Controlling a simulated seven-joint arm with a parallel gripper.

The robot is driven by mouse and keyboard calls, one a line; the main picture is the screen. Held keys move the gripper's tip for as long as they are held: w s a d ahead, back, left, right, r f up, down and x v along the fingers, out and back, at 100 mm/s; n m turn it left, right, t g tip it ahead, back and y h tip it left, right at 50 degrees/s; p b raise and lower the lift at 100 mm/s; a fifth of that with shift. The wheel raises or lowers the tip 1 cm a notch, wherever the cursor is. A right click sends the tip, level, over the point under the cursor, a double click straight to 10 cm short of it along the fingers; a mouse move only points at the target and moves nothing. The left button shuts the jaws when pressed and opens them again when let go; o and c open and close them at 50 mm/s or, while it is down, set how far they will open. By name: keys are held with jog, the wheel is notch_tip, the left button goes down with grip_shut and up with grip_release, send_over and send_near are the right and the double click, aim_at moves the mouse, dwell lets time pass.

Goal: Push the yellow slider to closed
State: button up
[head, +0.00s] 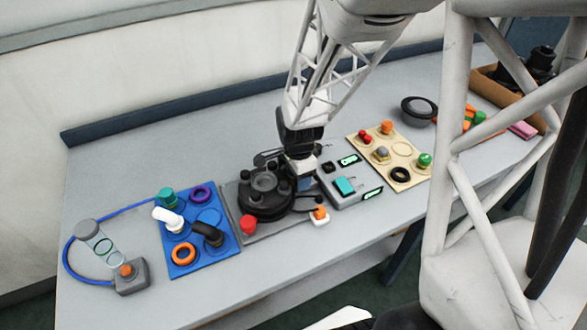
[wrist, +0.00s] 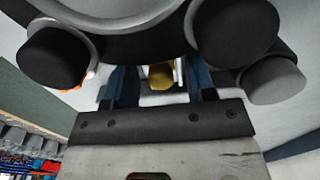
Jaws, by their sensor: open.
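A yellow-brown piece (wrist: 161,76), which looks like the yellow slider, shows in the wrist view between my two dark blue fingers. My gripper (wrist: 161,92) is open, with a finger on each side of the piece; I cannot tell whether either touches it. In the head view my gripper (head: 299,168) reaches down beside the black round device (head: 265,196) with several dark knobs. The slider cannot be made out there, and my gripper covers that spot. How far the slider stands along its travel cannot be told.
To the right are a grey box (head: 355,198) with a teal button and a tan board (head: 421,167). The table's front strip is mostly clear.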

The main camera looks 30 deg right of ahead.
jog(key=shift+r, duration=0.1)
jog(key=shift+r, duration=3.8)
jog(key=shift+s+a+r, duration=0.15)
jog(key=shift+r, duration=0.15)
jog(key=s+a+r+n+t, duration=0.1)
jog(key=s+a+r+n, duration=0.3)
jog(key=s+r+n, duration=0.3)
jog(key=s+a+r+n+t, duration=0.1)
jog(key=s+a+r+n, duration=0.4)
jog(key=n, duration=0.5)
jog(key=s+r, duration=0.2)
jog(key=s, duration=0.1)
jog(key=shift+s+r+n+t, duration=0.25)
jog(key=shift+s+n+t, duration=0.05)
jog(key=shift+s+n, duration=0.1)
